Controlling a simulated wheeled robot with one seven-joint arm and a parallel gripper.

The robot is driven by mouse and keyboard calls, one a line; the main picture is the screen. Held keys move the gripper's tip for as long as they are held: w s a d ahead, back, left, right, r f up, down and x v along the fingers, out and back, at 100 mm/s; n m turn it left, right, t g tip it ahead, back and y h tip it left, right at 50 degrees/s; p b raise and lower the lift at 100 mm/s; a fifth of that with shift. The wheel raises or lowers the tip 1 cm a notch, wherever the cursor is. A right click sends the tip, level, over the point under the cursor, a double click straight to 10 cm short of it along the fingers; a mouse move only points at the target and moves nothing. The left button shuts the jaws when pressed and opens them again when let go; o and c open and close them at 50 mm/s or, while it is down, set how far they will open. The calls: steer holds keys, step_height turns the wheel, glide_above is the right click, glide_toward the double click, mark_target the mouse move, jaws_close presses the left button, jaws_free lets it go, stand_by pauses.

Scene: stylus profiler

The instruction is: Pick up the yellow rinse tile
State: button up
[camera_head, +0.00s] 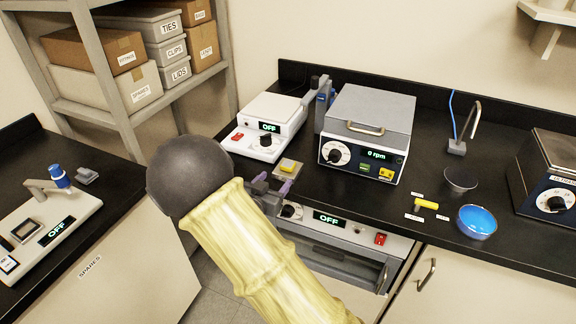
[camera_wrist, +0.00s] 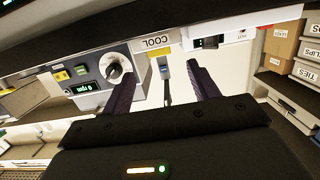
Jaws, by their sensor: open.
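A small yellow tile (camera_head: 288,165) lies on a grey block on the black bench, in front of the gap between the white hot-plate-like device and the rpm machine. I take it to be the rinse tile. My gripper (camera_head: 274,186) is open near the bench's front edge, just on the near side of the tile and apart from it. In the wrist view my gripper's two dark purple fingers (camera_wrist: 163,82) are spread with nothing held between them.
The white device (camera_head: 266,128) and the rpm machine (camera_head: 366,135) stand behind the tile. A yellow cylinder (camera_head: 427,204) and a blue bowl (camera_head: 477,222) are to the right. An instrument marked OFF (camera_head: 340,240) sits below the bench edge. Shelves (camera_head: 120,118) stand left.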

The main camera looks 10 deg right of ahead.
mark_target(286, 167)
steer(key=shift+x, duration=1.6)
steer(key=shift+w, duration=0.1)
steer(key=p+x, duration=0.1)
steer(key=x, duration=0.4)
steer(key=shift+d+r, duration=0.1)
steer(key=c, duration=1.1)
